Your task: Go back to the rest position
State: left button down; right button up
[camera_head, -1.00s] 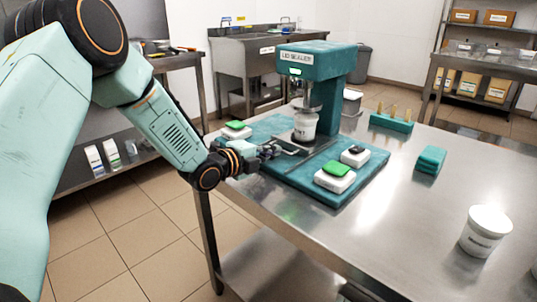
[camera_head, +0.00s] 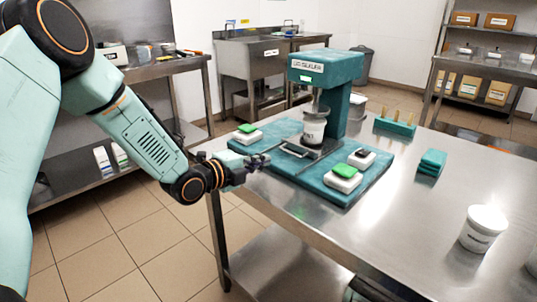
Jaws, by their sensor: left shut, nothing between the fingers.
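My left gripper (camera_head: 256,163) is shut and empty. It hangs at the left edge of the steel table (camera_head: 400,228), beside the teal base mat (camera_head: 325,197) of the lid sealer (camera_head: 322,68). A white tub (camera_head: 314,130) stands upright under the sealer's head. On the mat are a white block with a green button (camera_head: 248,130) at the left, another green button (camera_head: 344,171) at the front, and a white block with a dark top (camera_head: 361,155).
A teal block (camera_head: 432,161) and a teal holder with pegs (camera_head: 395,124) lie further back. A steel side bench (camera_head: 165,68) stands at the left, a sink (camera_head: 250,50) behind. Bare floor shows at lower left.

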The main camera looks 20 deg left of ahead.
pick_arm(q)
jog(key=p+v, duration=0.2)
jog(key=v, duration=0.2)
jog(key=shift+s+r, duration=0.1)
jog(key=shift+s, duration=0.15)
jog(key=shift+s+a, duration=0.1)
jog(key=shift+s, duration=0.05)
